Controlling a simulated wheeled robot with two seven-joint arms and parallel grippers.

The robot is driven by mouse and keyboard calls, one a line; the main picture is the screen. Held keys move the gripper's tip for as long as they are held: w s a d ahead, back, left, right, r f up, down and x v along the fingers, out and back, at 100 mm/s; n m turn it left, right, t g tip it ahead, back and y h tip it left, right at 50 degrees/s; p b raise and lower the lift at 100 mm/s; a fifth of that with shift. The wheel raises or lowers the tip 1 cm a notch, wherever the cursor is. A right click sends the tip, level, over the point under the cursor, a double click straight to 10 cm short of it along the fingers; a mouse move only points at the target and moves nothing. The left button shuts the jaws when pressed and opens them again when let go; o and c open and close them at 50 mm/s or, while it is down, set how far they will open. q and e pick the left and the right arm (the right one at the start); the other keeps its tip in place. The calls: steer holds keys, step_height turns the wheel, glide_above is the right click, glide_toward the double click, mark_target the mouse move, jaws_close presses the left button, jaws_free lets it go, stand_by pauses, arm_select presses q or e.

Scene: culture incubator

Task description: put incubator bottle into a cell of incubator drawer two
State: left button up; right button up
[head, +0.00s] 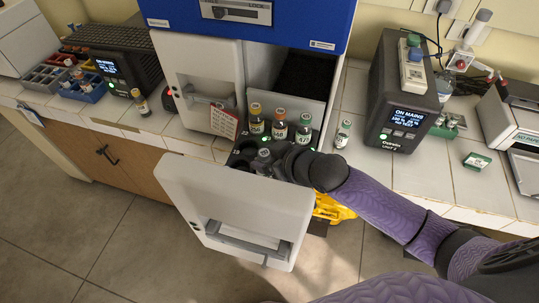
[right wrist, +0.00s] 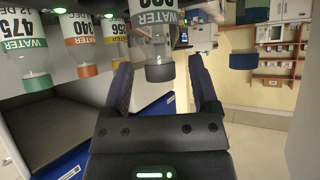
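The pulled-out incubator drawer (head: 235,205) has a white front and a dark rack behind it. A clear bottle with a dark grey cap (head: 263,156) stands upright at the rack's front, beside my right gripper (head: 275,162). In the right wrist view this "WATER" bottle (right wrist: 158,70) appears upside down between the fingers of my right gripper (right wrist: 160,75). The fingers are apart, with gaps beside the bottle, so the gripper looks open around it. The bottle's base and its cell are hidden in the head view. My left gripper is not in view.
Bottles with yellow (head: 256,118), orange (head: 279,124) and green (head: 303,128) caps stand in the drawer's back row. A white upper front (head: 198,66) with a handle and a hanging tag is above left.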

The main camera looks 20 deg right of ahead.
steer(key=shift+r, duration=0.1)
steer(key=shift+s+d+r, duration=0.15)
steer(key=shift+s+r, duration=0.1)
steer(key=p+v, duration=0.3)
steer(key=v, duration=0.8)
steer(key=s+d+f+m+g+h, duration=0.25)
steer(key=d+f, duration=0.25)
steer(key=f, duration=0.6)
steer(key=s+d+f+m+g+h, duration=0.1)
steer(key=s+d+f+h, duration=0.3)
steer(key=f, duration=0.7)
steer(key=s+a+f+g, duration=0.2)
steer(key=s+a+f, duration=0.2)
steer(key=s, duration=0.6)
steer(key=s+a+f+g+y, duration=0.1)
steer(key=s+a+f+g, duration=0.2)
steer(key=s+f, duration=0.6)
steer(key=shift+s+a, duration=0.6)
steer(key=shift+a, duration=0.05)
